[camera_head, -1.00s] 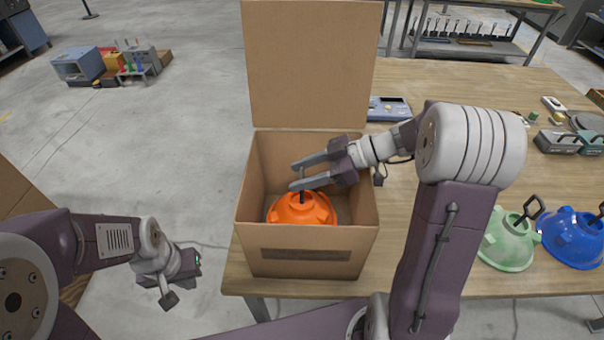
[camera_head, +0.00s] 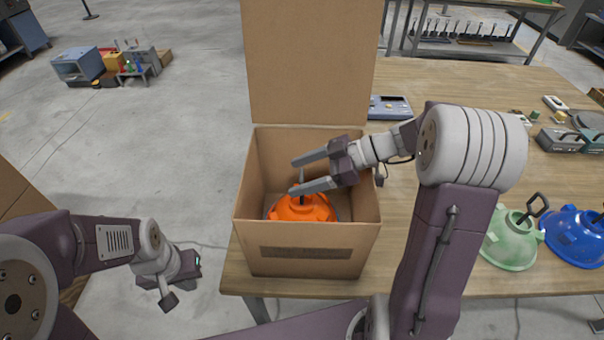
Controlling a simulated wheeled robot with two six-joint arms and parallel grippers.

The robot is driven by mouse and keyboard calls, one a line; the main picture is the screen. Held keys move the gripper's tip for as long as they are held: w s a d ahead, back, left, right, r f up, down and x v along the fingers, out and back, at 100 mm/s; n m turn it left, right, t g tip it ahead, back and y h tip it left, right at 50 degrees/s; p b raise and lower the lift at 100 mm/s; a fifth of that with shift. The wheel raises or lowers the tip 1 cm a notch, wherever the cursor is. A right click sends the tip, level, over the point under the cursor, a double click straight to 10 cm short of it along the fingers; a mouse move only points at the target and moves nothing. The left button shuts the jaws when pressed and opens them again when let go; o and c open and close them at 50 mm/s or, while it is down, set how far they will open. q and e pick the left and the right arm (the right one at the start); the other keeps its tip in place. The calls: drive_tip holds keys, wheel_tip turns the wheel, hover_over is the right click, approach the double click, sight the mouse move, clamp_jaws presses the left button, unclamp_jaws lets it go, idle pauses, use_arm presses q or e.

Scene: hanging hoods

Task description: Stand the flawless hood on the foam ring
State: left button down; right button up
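An orange hood (camera_head: 302,209) sits inside the open cardboard box (camera_head: 305,235), and its thin upright stem rises at my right gripper. My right gripper (camera_head: 308,172) reaches into the box from the right, above the hood. Its two fingers are apart, with the stem showing in the gap between them. A green hood (camera_head: 508,246) and a blue hood (camera_head: 577,234) stand on the table at the right, each with a dark hook on top. My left gripper (camera_head: 164,290) hangs low at the left, away from the table; its fingers are too small to read. I see no foam ring.
The box's raised flap (camera_head: 309,65) stands tall behind it. A grey device (camera_head: 390,107) lies on the wooden table (camera_head: 455,80) behind the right arm. More equipment (camera_head: 562,140) lies at the far right. The table's back middle is clear.

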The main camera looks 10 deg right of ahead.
drive_tip(key=v, duration=0.9)
